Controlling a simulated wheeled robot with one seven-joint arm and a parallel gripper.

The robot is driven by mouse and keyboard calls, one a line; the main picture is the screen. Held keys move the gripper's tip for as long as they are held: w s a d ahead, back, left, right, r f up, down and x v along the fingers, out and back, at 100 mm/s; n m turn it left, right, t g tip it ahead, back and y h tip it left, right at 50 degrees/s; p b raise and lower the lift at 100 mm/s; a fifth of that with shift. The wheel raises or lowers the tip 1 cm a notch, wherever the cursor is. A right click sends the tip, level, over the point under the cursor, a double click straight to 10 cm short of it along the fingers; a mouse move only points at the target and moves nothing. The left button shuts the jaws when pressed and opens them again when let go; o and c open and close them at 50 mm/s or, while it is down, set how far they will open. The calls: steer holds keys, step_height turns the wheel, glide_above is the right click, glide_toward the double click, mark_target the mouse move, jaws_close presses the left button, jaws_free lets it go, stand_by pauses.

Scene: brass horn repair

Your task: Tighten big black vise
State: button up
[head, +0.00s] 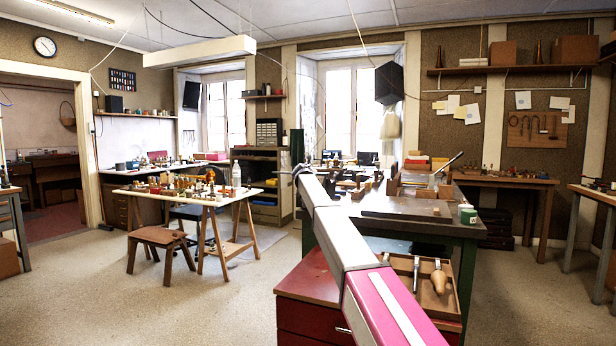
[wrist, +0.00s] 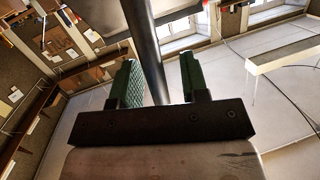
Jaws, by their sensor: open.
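My gripper (wrist: 160,78) is open in the wrist view, with a green ridged pad on each side. A dark, smooth round bar (wrist: 145,45) runs between the pads, nearer the left one, with a gap to the right pad. I cannot tell whether it is the vise's handle or whether it touches a pad. In the head view my gripper (head: 291,172) is small at the far end of my arm, by the left end of the green workbench. A dark green upright shape (head: 297,146) stands just behind it. The vise's body and jaws cannot be made out clearly.
The green workbench (head: 400,232) carries tools, boxes and a green-and-white tin (head: 468,214). An open drawer (head: 430,285) with tools juts out at its front, beside red drawers (head: 310,300). A trestle table (head: 185,193) and wooden stool (head: 160,240) stand left. Floor at front left is clear.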

steer(key=s+a+r, duration=0.1)
steer(key=s, duration=0.9)
steer(key=shift+s+a+r, duration=0.2)
steer(key=shift+s+a, duration=0.05)
